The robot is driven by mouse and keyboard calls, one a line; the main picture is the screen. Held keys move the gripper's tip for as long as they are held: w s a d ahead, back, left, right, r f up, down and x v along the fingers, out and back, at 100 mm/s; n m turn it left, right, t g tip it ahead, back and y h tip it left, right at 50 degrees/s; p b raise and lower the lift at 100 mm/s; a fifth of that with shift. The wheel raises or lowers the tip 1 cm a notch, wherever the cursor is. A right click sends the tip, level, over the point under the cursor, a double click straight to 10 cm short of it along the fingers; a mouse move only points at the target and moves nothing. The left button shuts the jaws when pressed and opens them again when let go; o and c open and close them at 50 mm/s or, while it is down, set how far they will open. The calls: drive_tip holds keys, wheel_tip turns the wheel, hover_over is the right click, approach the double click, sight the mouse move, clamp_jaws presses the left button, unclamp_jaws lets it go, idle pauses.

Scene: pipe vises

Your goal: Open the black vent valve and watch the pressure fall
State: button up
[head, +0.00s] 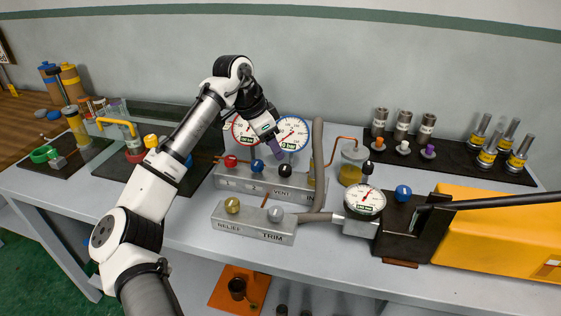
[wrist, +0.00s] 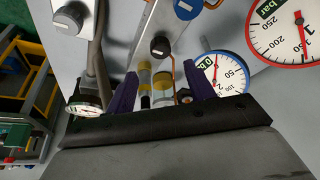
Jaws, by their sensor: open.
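A blue-rimmed gauge (head: 293,132) and a red-rimmed gauge (head: 240,131), partly hidden by my arm, stand behind the block. Their exact readings are unclear.
A front block (head: 240,228) carries a brass and a grey knob. A grey hose (head: 318,150) rises right of the black knob, near an amber-filled jar (head: 351,165). A white gauge (head: 365,199) sits on the black and yellow pump (head: 500,230) at right.

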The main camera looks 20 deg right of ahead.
sight(284, 167)
drive_tip(key=p+x, duration=0.1)
drive_tip(key=x, duration=0.7)
drive_tip(key=shift+c, duration=0.2)
drive_tip(key=c, duration=0.9)
